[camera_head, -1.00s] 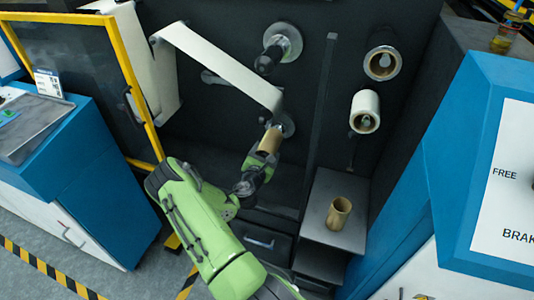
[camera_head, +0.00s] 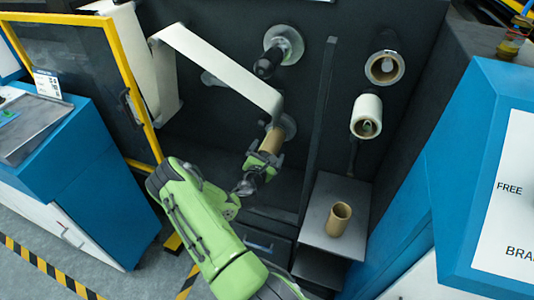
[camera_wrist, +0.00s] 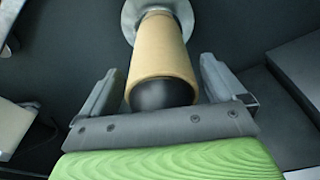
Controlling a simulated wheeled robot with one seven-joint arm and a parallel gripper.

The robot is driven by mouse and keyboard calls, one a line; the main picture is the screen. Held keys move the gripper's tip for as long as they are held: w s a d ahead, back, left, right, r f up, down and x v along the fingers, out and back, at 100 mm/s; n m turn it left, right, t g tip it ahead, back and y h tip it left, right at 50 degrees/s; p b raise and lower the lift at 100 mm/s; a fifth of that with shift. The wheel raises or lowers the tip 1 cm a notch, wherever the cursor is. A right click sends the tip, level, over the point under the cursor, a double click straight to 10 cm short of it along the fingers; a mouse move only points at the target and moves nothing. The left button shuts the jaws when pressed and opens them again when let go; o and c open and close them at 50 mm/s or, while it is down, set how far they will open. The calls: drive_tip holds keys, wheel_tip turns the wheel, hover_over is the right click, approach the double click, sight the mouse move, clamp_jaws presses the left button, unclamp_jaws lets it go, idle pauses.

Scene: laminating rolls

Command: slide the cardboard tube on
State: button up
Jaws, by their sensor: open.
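A tan cardboard tube (camera_head: 271,141) sits around a spindle on the dark machine face, below the end of the white web. In the wrist view the tube (camera_wrist: 161,52) runs up to a round grey flange (camera_wrist: 131,14). A rounded black end (camera_wrist: 161,94) sticks out of its near mouth. My gripper (camera_head: 263,160) is at the near end of the tube. In the wrist view its fingers (camera_wrist: 160,68) are spread on both sides of the tube, with gaps between. Any contact between tube and flange is hard to tell.
Another cardboard tube (camera_head: 339,219) stands upright on a grey shelf (camera_head: 318,236) at the right. A bare spindle (camera_head: 269,62) is above. White rolls (camera_head: 366,117) hang on the right. A vertical dark bar (camera_head: 319,130) stands between my gripper and these rolls.

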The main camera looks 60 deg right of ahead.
drive_tip(key=shift+a, duration=0.1)
drive_tip(key=p+v, duration=0.3)
drive_tip(key=v, duration=1.2)
drive_tip(key=shift+a, duration=0.3)
